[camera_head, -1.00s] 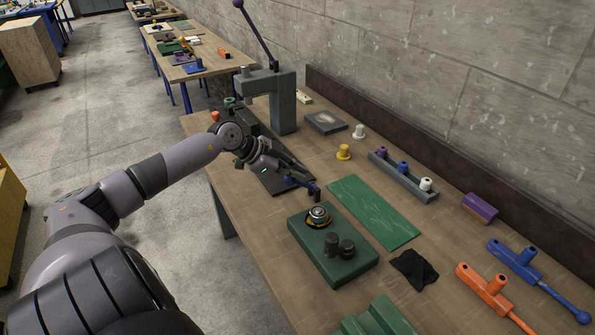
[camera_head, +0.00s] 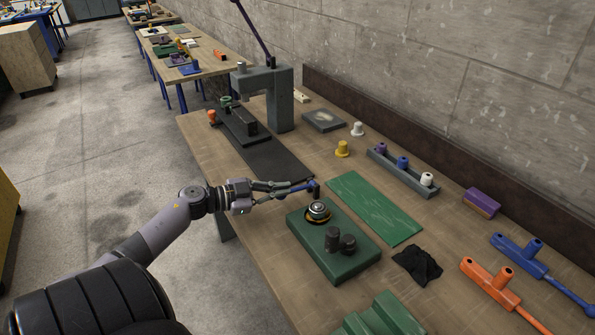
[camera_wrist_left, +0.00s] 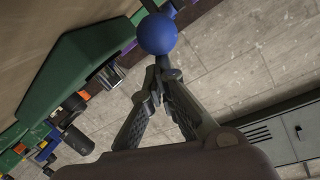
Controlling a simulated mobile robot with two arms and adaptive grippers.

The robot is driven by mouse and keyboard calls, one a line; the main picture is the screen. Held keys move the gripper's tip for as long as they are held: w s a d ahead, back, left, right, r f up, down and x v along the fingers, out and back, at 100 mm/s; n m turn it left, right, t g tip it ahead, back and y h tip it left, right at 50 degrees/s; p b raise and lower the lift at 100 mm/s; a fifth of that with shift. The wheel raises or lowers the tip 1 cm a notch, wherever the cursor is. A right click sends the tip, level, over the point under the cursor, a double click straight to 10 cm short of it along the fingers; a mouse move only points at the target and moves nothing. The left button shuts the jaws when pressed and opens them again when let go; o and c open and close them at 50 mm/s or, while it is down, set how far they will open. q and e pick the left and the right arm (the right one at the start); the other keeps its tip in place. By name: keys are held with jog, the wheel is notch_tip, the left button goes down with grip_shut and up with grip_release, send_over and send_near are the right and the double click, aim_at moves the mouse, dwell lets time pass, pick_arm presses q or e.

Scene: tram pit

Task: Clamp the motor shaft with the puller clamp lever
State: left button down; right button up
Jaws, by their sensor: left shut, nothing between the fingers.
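The motor is a green block (camera_head: 334,259) on the bench. A round silver part (camera_head: 318,207) with a black and yellow ring sits on its top, and it may be the shaft end. My left gripper (camera_head: 284,189) is shut and empty at the lever's near-left end. In the left wrist view a blue ball (camera_wrist_left: 157,34) stands just beyond the shut fingertips (camera_wrist_left: 162,68); I cannot tell whether they touch. My right gripper is out of view.
A grey press (camera_head: 279,98) with a purple lever stands at the back. A green mat (camera_head: 374,208), a black cloth (camera_head: 417,264) and a grey peg rack (camera_head: 401,172) lie to the right. Orange (camera_head: 490,282) and blue (camera_head: 526,256) ball-lever tools lie far right. A dark mat (camera_head: 270,158) lies behind the lever.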

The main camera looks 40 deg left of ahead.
pick_arm(q)
jog(key=shift+s+a+f, duration=0.1)
jog(key=shift+s+f, duration=0.2)
jog(key=shift+f, duration=0.45)
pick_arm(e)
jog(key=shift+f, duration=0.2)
